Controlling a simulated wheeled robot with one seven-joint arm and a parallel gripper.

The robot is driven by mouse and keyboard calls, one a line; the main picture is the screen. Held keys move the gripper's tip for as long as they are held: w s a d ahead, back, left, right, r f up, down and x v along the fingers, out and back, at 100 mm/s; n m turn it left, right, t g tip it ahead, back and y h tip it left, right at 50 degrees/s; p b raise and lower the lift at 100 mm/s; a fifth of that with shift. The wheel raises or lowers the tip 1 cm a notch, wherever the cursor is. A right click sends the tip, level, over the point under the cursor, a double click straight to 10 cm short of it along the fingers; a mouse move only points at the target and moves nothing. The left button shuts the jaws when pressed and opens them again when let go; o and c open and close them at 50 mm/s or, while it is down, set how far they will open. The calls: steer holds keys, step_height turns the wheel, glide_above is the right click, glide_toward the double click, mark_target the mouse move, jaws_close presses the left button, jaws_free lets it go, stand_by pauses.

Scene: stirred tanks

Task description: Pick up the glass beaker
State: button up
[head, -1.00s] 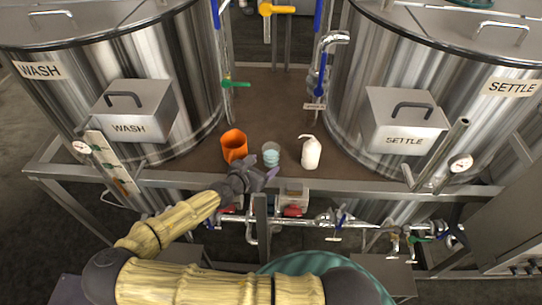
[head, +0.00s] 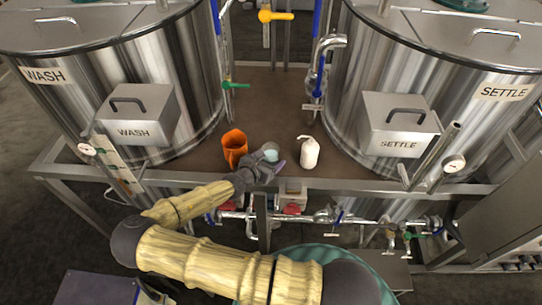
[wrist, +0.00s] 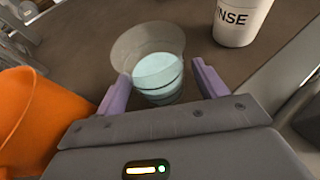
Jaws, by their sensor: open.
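The glass beaker (wrist: 148,45) is clear, with pale blue contents, and stands on the brown deck between the two tanks. It also shows in the head view (head: 271,149), partly hidden by my gripper. My gripper (wrist: 160,92) is open, with one purple finger at each side of the beaker's near part in the wrist view. I cannot tell whether either finger touches the glass. In the head view my gripper (head: 268,165) reaches the beaker from the front left.
An orange jug (head: 234,147) stands close left of the beaker. A white bottle (head: 309,153), lettered "NSE" in the wrist view (wrist: 240,18), stands to the right. The WASH tank (head: 185,70) and SETTLE tank (head: 350,80) flank the deck (head: 270,100), which is clear behind the beaker.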

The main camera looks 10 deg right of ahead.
steer(key=shift+a, duration=0.1)
steer(key=c, duration=1.1)
step_height(320, 180, up, 10)
steer(key=b, duration=0.3)
steer(key=shift+s, duration=0.15)
